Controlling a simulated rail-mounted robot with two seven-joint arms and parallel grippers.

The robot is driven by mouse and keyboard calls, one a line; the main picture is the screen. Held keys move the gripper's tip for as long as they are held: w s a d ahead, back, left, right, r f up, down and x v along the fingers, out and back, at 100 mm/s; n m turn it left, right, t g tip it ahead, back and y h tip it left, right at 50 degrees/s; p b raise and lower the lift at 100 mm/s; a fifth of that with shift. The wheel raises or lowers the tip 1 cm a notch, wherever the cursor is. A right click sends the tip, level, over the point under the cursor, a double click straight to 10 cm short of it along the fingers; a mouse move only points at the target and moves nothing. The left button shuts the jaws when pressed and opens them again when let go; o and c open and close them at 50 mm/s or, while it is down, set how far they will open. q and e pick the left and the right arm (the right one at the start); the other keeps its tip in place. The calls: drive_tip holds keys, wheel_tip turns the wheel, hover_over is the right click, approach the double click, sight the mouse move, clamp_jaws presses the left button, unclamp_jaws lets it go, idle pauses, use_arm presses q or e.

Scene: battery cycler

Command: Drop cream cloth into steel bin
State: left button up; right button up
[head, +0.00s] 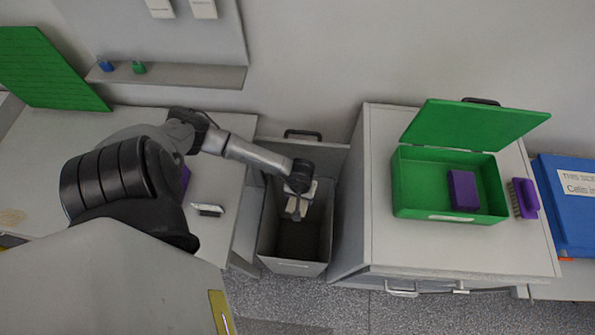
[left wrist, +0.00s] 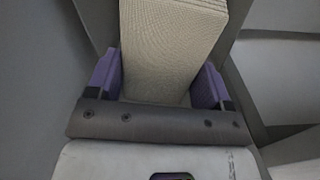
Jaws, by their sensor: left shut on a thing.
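My left gripper (head: 297,205) is over the mouth of the steel bin (head: 292,267), pointing down into it. In the left wrist view the purple-padded jaws (left wrist: 158,82) are shut on the cream cloth (left wrist: 172,38), which looks like a folded, ribbed block. In the head view a little of the cloth (head: 310,188) shows beside the gripper. The bin stands on the floor between two benches, with its grey lid raised at the back. The bin's floor looks dark, and part of its inside is hidden by the gripper. My right gripper is not in view.
An open green box (head: 430,213) holding a purple block (head: 463,190) stands on the right cabinet. A purple brush (head: 525,198) and a blue binder (head: 570,205) are beside it. A small white-and-black brush (head: 208,210) lies on the left bench. Cabinet sides flank the bin closely.

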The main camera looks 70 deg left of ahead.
use_arm(q)
wheel_tip(320, 180, down, 6)
drive_tip(key=b, duration=0.4)
drive_tip(key=shift+f, duration=0.1)
drive_tip(key=o, duration=0.9)
wheel_tip(320, 180, up, 12)
drive_tip(key=shift+r, duration=0.95)
